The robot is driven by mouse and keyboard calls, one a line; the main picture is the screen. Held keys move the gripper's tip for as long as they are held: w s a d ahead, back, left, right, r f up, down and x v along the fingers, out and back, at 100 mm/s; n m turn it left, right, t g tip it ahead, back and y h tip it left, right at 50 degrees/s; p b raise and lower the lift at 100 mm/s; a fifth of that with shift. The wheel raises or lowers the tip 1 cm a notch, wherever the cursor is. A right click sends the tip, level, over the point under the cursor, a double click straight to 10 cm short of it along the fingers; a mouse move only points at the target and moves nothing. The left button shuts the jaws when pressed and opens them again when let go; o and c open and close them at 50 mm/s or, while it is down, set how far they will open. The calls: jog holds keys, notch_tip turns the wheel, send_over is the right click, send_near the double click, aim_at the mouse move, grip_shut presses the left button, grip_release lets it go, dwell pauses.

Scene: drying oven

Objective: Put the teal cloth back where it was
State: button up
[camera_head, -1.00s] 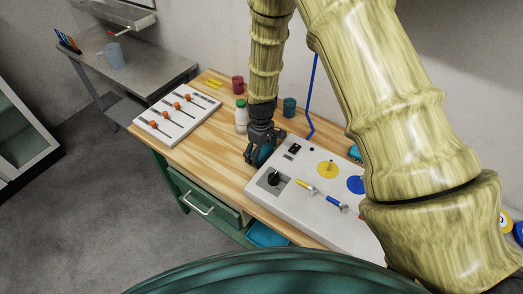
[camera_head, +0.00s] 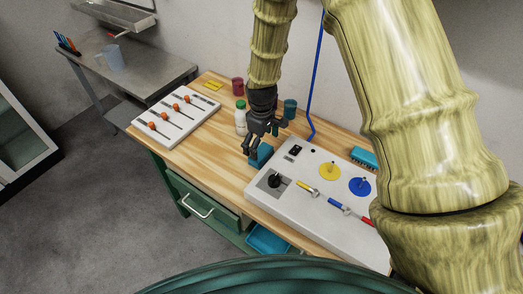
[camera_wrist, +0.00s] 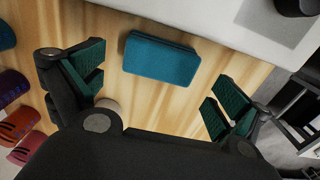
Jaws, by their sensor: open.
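The teal cloth (camera_head: 262,155), a folded block, lies on the wooden tabletop (camera_head: 222,146) just left of the white panel (camera_head: 318,215). In the wrist view the cloth (camera_wrist: 160,59) lies flat and whole on the wood, beyond and between the spread fingers and apart from them. My gripper (camera_head: 263,139) is open just above the cloth. In the wrist view my gripper (camera_wrist: 155,88) has nothing between its green-padded fingers.
A white bottle (camera_head: 241,121), a red mug (camera_head: 238,86) and a teal mug (camera_head: 290,107) stand behind my gripper. A slider board (camera_head: 178,117) lies at left. A blue brush-like object (camera_head: 364,157) is behind the panel. Bare wood lies left of the cloth.

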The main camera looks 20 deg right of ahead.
aim_at(261, 152)
notch_tip(261, 152, up, 7)
jog(key=b, duration=0.2)
dwell(0.3)
dwell(0.4)
